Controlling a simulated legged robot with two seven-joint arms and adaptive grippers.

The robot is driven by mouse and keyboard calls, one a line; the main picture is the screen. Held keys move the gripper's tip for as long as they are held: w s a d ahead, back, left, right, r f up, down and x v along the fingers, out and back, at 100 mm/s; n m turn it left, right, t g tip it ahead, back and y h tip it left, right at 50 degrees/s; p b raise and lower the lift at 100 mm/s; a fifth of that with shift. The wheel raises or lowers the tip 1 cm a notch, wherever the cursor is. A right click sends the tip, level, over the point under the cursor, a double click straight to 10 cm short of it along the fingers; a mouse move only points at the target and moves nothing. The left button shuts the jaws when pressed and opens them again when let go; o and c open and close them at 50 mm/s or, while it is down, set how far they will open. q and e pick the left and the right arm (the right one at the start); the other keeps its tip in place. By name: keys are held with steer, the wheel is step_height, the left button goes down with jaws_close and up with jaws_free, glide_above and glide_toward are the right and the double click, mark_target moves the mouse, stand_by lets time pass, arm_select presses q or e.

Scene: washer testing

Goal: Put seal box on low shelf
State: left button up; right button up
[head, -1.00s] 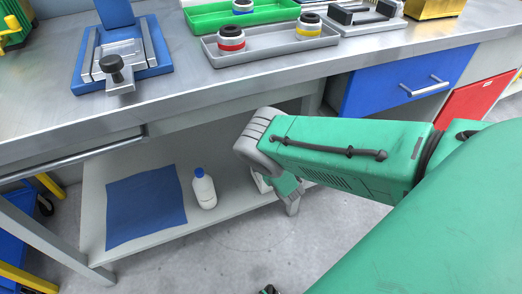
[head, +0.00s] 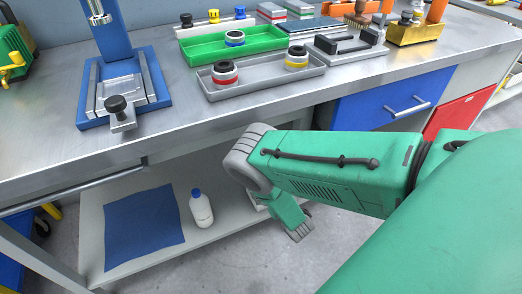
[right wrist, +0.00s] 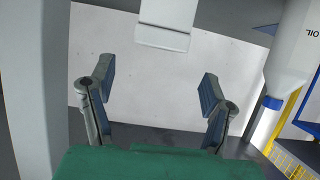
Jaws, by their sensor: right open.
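A small white box (right wrist: 165,24), which looks like the seal box, shows at the top middle of the right wrist view. My right gripper (right wrist: 155,95) is open and empty, and the box lies beyond its spread fingertips, apart from them. In the head view my right gripper (head: 303,225) hangs by the right end of the low shelf (head: 221,225). A small part of a white thing (head: 257,199) shows beside it, mostly hidden by my arm. My left gripper is not in view.
A white bottle with a blue cap (head: 201,209) stands on the low shelf beside a blue cloth (head: 145,228); the bottle also shows in the right wrist view (right wrist: 291,50). A table leg stands by the gripper. The workbench (head: 200,130) above holds trays and a blue fixture (head: 122,90).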

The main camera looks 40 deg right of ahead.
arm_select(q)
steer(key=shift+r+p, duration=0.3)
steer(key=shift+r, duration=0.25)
arm_select(e)
steer(key=v, duration=0.3)
